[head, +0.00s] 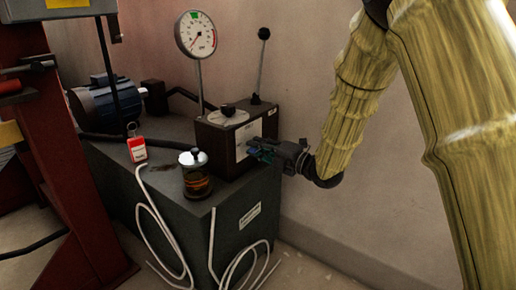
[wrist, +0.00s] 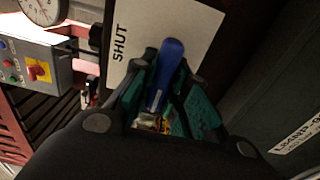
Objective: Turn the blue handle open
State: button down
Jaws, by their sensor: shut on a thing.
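The blue handle (wrist: 168,65) shows in the wrist view, rising between my gripper's green-padded fingers. A brass fitting (wrist: 150,122) is at its lower end. My gripper (wrist: 163,92) is shut on the blue handle. A white label (wrist: 138,35) reading SHUT is behind the handle. In the head view my gripper (head: 259,150) is at the right front face of the dark box (head: 218,155) on the grey cabinet. The handle is too small and too covered by the fingers to make out clearly there.
A dial gauge (head: 196,35) and a black-knobbed lever (head: 262,60) rise behind. White cables (head: 160,230) hang in front. The wall is close on the right.

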jog(key=c, duration=1.4)
grip_release()
jog(key=shift+d, duration=0.1)
jog(key=v, duration=1.2)
jog(key=shift+f, duration=0.1)
